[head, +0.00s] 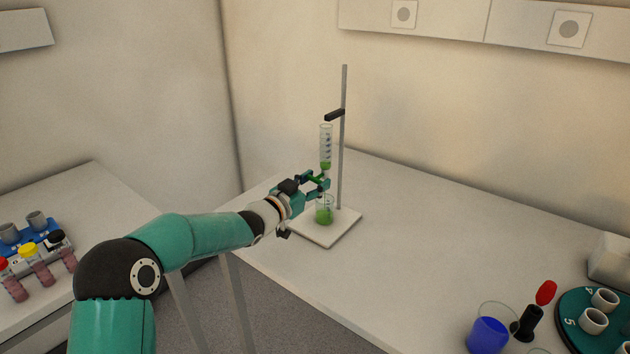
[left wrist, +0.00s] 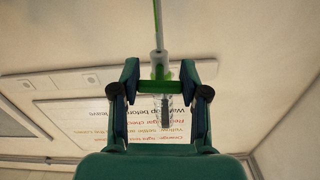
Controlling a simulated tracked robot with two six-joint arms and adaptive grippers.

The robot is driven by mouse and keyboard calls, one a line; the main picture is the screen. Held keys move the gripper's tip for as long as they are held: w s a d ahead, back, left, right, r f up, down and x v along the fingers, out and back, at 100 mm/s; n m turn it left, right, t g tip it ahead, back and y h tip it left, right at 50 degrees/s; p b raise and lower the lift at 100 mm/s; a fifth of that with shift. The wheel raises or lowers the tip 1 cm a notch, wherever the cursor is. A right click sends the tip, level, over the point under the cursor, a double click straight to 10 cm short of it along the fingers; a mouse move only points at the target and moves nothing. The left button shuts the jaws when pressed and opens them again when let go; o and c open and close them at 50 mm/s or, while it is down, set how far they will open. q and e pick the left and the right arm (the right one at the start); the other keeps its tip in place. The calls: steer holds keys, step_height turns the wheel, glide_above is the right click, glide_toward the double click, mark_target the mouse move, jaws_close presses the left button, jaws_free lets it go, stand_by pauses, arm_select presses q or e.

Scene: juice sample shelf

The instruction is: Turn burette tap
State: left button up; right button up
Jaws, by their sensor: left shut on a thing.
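The burette (head: 325,143) is a clear upright tube with dark marks and a little green liquid near its lower end. Its green tap (head: 316,180) is below the tube, partly hidden by my left gripper (head: 322,184). In the left wrist view the tap (left wrist: 160,87) is a green bar between the two fingers of my left gripper (left wrist: 160,84), which is shut on it. A beaker (head: 324,216) with green liquid stands under the burette, partly behind the gripper. My right gripper is not in view.
A stand rod (head: 343,150) with a black clamp (head: 335,115) rises from a white base plate (head: 330,237). A blue-filled beaker (head: 488,335), a black and red item and a green carousel (head: 570,320) are at right. The bench middle is clear.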

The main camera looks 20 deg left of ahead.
arm_select(q)
steer(key=shift+d+n, duration=0.1)
steer(key=shift+n, duration=0.7)
steer(key=o, duration=1.2)
steer(key=shift+c, duration=0.2)
steer(key=shift+s, duration=0.1)
steer(key=shift+s, duration=0.2)
steer(key=v, duration=1.1)
steer(key=shift+s+f, duration=0.1)
steer(key=shift+s, duration=0.05)
